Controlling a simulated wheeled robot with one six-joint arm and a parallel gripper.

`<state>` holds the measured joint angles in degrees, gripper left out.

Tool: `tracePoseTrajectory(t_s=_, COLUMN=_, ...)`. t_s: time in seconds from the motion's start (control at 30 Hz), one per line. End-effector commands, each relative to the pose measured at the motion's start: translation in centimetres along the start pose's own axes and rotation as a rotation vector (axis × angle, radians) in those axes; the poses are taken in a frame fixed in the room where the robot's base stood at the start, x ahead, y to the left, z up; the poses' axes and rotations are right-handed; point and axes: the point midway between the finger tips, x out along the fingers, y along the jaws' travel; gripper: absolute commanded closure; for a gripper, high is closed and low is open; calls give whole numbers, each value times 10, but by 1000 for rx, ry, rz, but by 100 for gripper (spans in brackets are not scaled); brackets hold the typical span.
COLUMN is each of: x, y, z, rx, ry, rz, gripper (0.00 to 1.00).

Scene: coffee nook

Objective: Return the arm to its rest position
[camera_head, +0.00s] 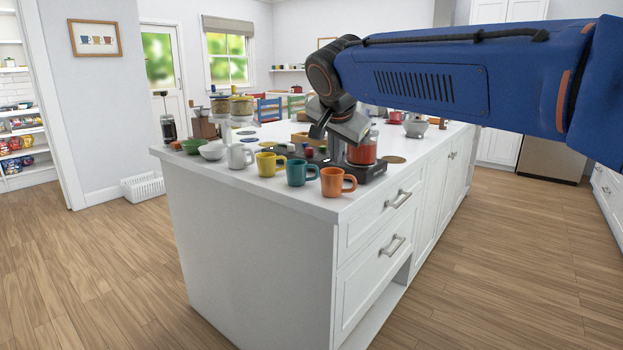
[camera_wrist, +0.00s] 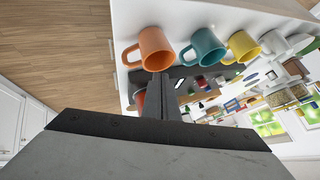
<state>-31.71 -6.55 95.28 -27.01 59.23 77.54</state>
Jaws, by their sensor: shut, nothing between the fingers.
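My gripper (camera_head: 318,131) is at the end of my blue arm (camera_head: 450,80), which reaches in from the right in the head view. It hangs over the white island counter (camera_head: 330,207), near a dark appliance with a red-orange container (camera_head: 363,150). In the wrist view my gripper (camera_wrist: 163,82) has its fingers together, with nothing between them. An orange mug (camera_head: 337,182), a teal mug (camera_head: 301,172) and a yellow mug (camera_head: 269,163) stand along the counter edge. In the wrist view the orange mug (camera_wrist: 155,50) appears close to the fingertips; I cannot tell the exact gap.
A white mug (camera_head: 239,155), a white bowl (camera_head: 213,151) and a green bowl (camera_head: 193,146) stand farther left on the counter. A grey pot (camera_head: 415,126) stands behind my arm's line. The wooden floor (camera_head: 80,270) around the island is clear; a white basket (camera_head: 142,187) sits by the wall.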

Motion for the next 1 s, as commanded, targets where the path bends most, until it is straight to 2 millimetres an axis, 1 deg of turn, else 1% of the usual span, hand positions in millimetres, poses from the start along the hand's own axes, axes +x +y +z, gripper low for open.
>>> tracePoseTrajectory(t_s=0.03, x=-1, y=17, z=-1, rx=-16, ry=-6, rz=9, gripper=100)
tracePoseTrajectory(t_s=0.07, x=-2, y=28, z=-2, rx=-30, ry=-11, rz=15, gripper=100)
tracePoseTrajectory(t_s=0.17, x=-3, y=70, z=1, rx=-87, ry=-33, rz=38, gripper=100)
tracePoseTrajectory(t_s=0.2, x=-4, y=89, z=3, rx=-113, ry=-44, rz=47, gripper=100)
tracePoseTrajectory(t_s=0.27, x=-4, y=119, z=7, rx=-154, ry=-62, rz=59, gripper=100)
tracePoseTrajectory(t_s=0.3, x=-5, y=138, z=12, rx=-181, ry=-75, rz=66, gripper=100)
tracePoseTrajectory(t_s=0.37, x=-6, y=167, z=19, rx=-221, ry=-94, rz=76, gripper=100)
tracePoseTrajectory(t_s=0.4, x=-7, y=186, z=25, rx=-248, ry=-106, rz=81, gripper=100)
tracePoseTrajectory(t_s=0.47, x=-8, y=214, z=35, rx=-286, ry=-126, rz=88, gripper=100)
tracePoseTrajectory(t_s=0.5, x=-9, y=232, z=42, rx=-312, ry=-139, rz=90, gripper=100)
tracePoseTrajectory(t_s=0.57, x=-9, y=259, z=55, rx=-349, ry=-159, rz=93, gripper=100)
tracePoseTrajectory(t_s=0.6, x=-10, y=277, z=64, rx=-375, ry=-171, rz=94, gripper=100)
tracePoseTrajectory(t_s=0.67, x=-10, y=302, z=78, rx=-410, ry=-191, rz=94, gripper=100)
tracePoseTrajectory(t_s=0.7, x=-10, y=318, z=88, rx=-434, ry=-203, rz=94, gripper=100)
tracePoseTrajectory(t_s=0.77, x=-10, y=342, z=105, rx=-469, ry=-222, rz=92, gripper=100)
tracePoseTrajectory(t_s=0.8, x=-10, y=358, z=117, rx=-493, ry=-234, rz=88, gripper=100)
tracePoseTrajectory(t_s=0.9, x=-8, y=392, z=146, rx=-548, ry=-260, rz=79, gripper=100)
tracePoseTrajectory(t_s=1.0, x=-6, y=419, z=172, rx=-593, ry=-282, rz=67, gripper=100)
